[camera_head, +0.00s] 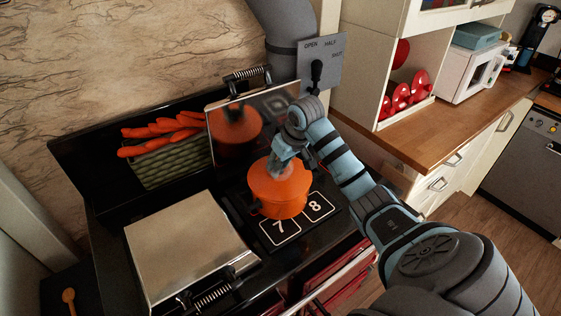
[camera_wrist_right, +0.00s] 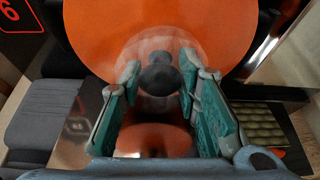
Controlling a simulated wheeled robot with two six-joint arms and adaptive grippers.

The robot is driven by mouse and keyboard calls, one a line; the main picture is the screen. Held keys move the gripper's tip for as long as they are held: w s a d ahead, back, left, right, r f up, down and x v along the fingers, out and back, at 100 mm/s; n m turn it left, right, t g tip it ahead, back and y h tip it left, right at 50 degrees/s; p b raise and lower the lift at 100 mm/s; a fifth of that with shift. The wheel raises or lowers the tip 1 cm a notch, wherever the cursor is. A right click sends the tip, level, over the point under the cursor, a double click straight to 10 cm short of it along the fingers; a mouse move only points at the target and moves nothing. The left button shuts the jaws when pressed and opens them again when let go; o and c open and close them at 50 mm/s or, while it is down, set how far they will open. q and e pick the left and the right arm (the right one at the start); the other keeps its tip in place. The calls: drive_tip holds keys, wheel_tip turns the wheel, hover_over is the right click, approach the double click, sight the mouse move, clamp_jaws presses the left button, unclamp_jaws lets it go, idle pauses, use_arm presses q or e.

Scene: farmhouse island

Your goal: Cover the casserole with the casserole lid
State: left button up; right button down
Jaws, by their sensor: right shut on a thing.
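The orange casserole (camera_head: 279,206) stands on the black hob beside the plates marked 7 and 8. My right gripper (camera_head: 284,158) is above it, pointing down, shut on the dark knob of the casserole lid. In the right wrist view the knob (camera_wrist_right: 159,76) sits between the two fingers, with a pale see-through round area about it. A broad orange disc (camera_wrist_right: 100,35), which looks like the lid's top, lies behind. The lid is over the casserole, on it or very close; I cannot tell whether a gap remains. My left gripper is out of view.
A closed steel cover (camera_head: 185,250) lies left of the casserole. A raised mirror-like cover (camera_head: 262,120) stands behind, reflecting orange. A green basket (camera_head: 172,165) of carrots is at back left. A wooden counter (camera_head: 425,135) lies to the right.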

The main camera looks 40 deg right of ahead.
drive_tip(key=shift+f, duration=0.45)
drive_tip(key=c, duration=1.1)
unclamp_jaws()
drive_tip(key=shift+r, duration=3)
drive_tip(key=shift+s+f, duration=0.1)
